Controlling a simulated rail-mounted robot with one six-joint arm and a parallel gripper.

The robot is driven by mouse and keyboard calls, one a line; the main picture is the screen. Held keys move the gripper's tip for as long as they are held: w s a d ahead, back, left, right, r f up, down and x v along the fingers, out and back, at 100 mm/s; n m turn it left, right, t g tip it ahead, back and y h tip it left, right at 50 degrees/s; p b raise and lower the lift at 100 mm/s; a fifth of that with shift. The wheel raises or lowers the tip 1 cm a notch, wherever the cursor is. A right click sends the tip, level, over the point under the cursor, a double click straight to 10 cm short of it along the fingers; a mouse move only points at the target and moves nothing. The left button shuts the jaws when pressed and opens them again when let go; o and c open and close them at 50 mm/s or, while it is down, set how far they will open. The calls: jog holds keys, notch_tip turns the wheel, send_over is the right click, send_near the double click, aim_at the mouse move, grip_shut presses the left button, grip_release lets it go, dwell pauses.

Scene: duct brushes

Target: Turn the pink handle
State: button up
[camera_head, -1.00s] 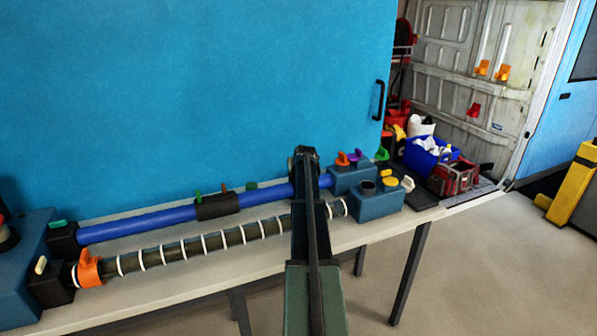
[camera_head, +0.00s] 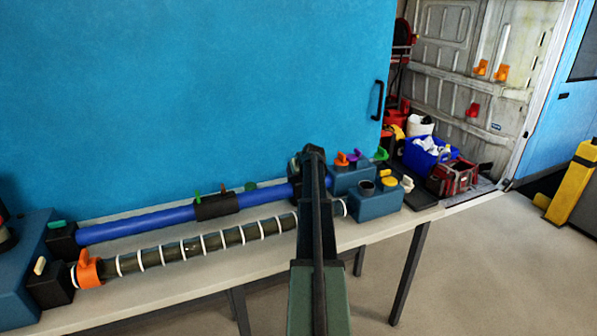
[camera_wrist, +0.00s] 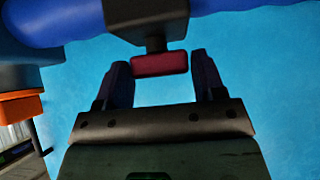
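The pink handle, a dark pink bar (camera_wrist: 160,65), shows in the wrist view on a short stem under a black block (camera_wrist: 146,12) on the blue pipe (camera_wrist: 235,4). My gripper (camera_wrist: 161,78) is open, with one finger on each side of the handle near its ends. A gap shows between each finger and the handle, so the gripper is not closed on it; depth is hard to tell. In the head view my own arm hides the gripper and the pink handle. The blue pipe (camera_head: 140,224) runs along the back of the bench there.
A ribbed dark hose (camera_head: 190,247) with an orange clamp (camera_head: 88,270) lies in front of the pipe. A blue box (camera_head: 352,176) with orange and purple handles stands right of my arm. An orange part (camera_wrist: 20,105) is at left in the wrist view. The blue wall is behind.

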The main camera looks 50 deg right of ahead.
jog(key=o, duration=0.3)
jog(key=p+v, duration=0.7)
jog(key=v, duration=0.3)
jog(key=shift+s+r+p, duration=0.25)
jog(key=shift+r+p, duration=0.05)
jog(key=shift+p, duration=0.05)
jog(key=shift+a, duration=0.15)
